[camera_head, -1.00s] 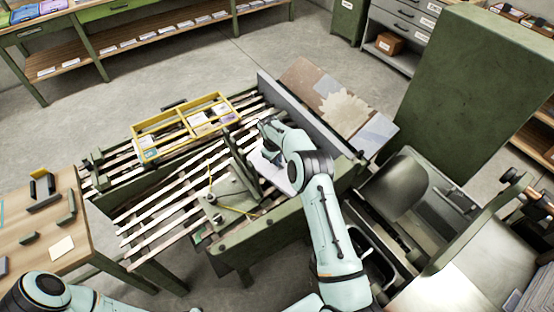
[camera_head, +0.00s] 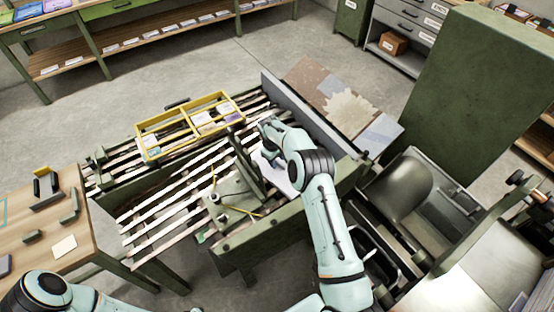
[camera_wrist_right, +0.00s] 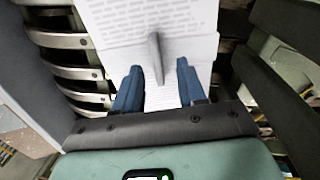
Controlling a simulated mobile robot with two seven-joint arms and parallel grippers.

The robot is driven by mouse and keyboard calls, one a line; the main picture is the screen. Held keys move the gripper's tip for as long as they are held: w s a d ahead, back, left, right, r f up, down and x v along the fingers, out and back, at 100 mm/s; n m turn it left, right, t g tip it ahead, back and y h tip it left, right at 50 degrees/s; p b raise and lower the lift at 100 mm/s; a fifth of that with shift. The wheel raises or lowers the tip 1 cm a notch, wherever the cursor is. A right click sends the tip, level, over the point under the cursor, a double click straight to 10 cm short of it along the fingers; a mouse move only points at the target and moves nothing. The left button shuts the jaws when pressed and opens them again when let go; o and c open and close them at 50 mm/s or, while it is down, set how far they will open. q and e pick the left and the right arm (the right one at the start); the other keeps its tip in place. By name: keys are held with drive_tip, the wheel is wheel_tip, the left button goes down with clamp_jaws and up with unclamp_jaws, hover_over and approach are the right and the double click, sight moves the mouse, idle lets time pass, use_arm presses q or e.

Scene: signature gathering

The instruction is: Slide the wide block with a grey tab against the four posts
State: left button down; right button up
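A wide white block of printed paper with an upright grey tab (camera_wrist_right: 157,58) fills the upper middle of the right wrist view. In the head view the white block (camera_head: 271,169) lies on the slatted bench, partly hidden by my right arm. My right gripper (camera_wrist_right: 159,68) is open, its two blue fingers apart on either side of the tab, with a gap on each side. In the head view its fingers are hidden behind its hand. I cannot pick out the four posts. My left arm shows at the bottom left, but its gripper is not in view.
A yellow divided tray (camera_head: 163,122) stands on the slatted bench (camera_head: 160,218). A green plate (camera_head: 232,199) with yellow strips lies left of the block. A grey upright wall (camera_head: 300,115) runs along the bench's far right. A wooden table (camera_head: 50,238) stands at left.

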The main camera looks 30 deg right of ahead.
sight(273, 170)
drive_tip(key=shift+s, duration=0.1)
wheel_tip(273, 170, up, 13)
drive_tip(key=a, duration=0.2)
drive_tip(key=shift+s, duration=0.3)
drive_tip(key=shift+r, duration=0.1)
